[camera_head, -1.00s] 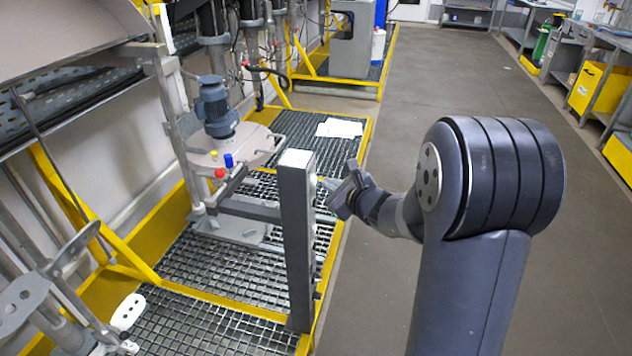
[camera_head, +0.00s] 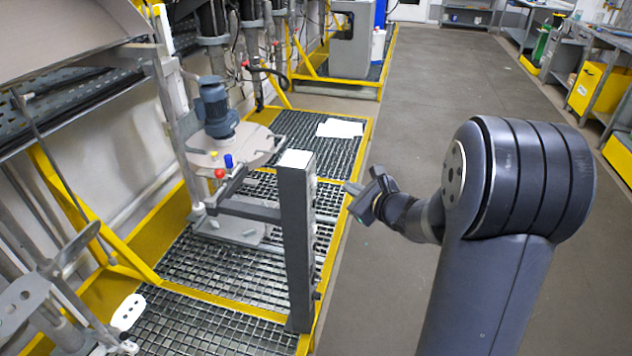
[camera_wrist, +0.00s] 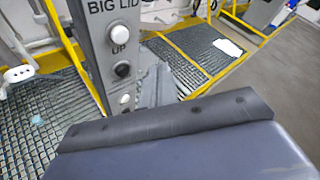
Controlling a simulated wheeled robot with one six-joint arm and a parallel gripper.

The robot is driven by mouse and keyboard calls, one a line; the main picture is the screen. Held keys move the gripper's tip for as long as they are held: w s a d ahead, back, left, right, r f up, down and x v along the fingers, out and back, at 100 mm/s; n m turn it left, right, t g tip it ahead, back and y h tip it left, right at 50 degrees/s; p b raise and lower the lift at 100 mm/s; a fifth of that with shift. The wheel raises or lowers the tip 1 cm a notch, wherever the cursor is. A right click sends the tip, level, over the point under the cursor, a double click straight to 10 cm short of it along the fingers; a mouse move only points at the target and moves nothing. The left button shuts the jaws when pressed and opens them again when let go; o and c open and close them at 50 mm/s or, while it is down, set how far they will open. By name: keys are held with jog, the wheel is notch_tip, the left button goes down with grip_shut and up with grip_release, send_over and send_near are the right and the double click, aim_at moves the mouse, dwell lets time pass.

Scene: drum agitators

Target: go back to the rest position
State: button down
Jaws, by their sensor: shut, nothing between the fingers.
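My gripper (camera_head: 352,190) is at the end of my arm, to the right of a grey control post (camera_head: 297,240) and apart from it in the head view. The gripper is shut and holds nothing. In the wrist view the fingers (camera_wrist: 158,88) point toward the floor grating beside the post. The control post also shows in the wrist view (camera_wrist: 100,45), with the words "BIG LID" and "UP" and a column of white and black buttons.
A drum agitator with a blue-grey motor (camera_head: 215,105) on a round lid (camera_head: 235,148) stands left of the post. Yellow-edged grating (camera_head: 225,265) covers the floor there. The grey aisle floor (camera_head: 430,110) is clear. Shelves and a yellow cabinet (camera_head: 588,88) line the right side.

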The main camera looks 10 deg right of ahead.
dwell(0.3)
jog(key=p, duration=0.1)
jog(key=a+p, duration=0.1)
jog(key=shift+w+a+r+p, duration=0.2)
jog(key=shift+w+a+p, duration=0.05)
jog(key=shift+w+p, duration=0.15)
jog(key=shift+p, duration=0.35)
jog(key=shift+s+d+f, duration=0.1)
jog(key=shift+s+d, duration=0.3)
jog(key=shift+d, duration=0.45)
jog(key=shift+s+d+f, duration=0.1)
jog(key=shift+s+d, duration=0.25)
jog(key=shift+d, duration=0.5)
jog(key=shift+s+d, duration=0.4)
jog(key=shift+d, duration=0.45)
